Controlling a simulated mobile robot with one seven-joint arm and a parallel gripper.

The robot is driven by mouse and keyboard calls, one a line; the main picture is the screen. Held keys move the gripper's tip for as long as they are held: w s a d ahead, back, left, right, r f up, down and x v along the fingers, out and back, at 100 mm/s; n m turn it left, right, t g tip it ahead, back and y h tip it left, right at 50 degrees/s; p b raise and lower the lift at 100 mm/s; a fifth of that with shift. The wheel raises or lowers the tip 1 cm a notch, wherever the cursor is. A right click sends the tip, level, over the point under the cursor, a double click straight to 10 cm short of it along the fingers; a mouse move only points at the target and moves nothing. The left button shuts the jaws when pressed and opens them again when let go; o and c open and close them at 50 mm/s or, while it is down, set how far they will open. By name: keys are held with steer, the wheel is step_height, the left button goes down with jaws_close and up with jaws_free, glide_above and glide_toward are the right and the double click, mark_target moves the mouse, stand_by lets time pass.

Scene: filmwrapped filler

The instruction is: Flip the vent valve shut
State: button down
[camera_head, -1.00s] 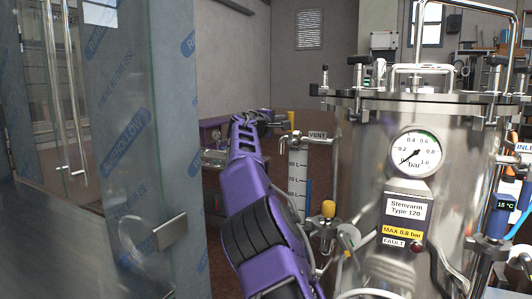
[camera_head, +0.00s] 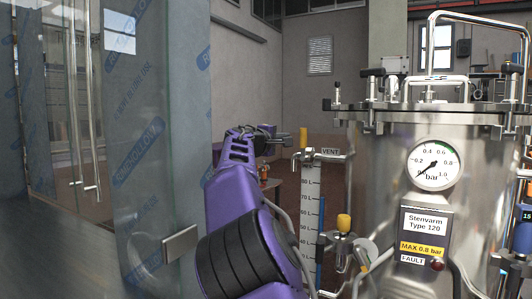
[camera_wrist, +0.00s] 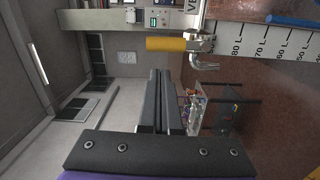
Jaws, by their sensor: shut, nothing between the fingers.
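The vent valve (camera_head: 303,154) sits at the top of the level gauge, beside the VENT label (camera_head: 331,152). Its yellow handle (camera_head: 303,140) stands upright in the head view. In the wrist view, which is turned sideways, the yellow handle (camera_wrist: 165,44) points left from the metal valve body (camera_wrist: 200,44). My gripper (camera_head: 285,138) is just left of the handle in the head view, and appears apart from it. In the wrist view my gripper's fingers (camera_wrist: 160,73) are together and empty, with the handle above their tips. The gap in depth is hard to judge.
A steel vessel (camera_head: 455,150) with a pressure gauge (camera_head: 433,165) stands at right. A lower valve with a yellow cap (camera_head: 344,222) sits beside the gauge scale (camera_head: 309,200). A film-wrapped glass panel (camera_head: 140,130) stands close at left. A table (camera_wrist: 231,105) stands beyond.

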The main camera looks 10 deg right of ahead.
steer(key=b+v, duration=0.2)
steer(key=v, duration=0.8)
steer(key=shift+s+a+b, duration=0.2)
steer(key=shift+s+b, duration=0.1)
steer(key=shift+b, duration=0.1)
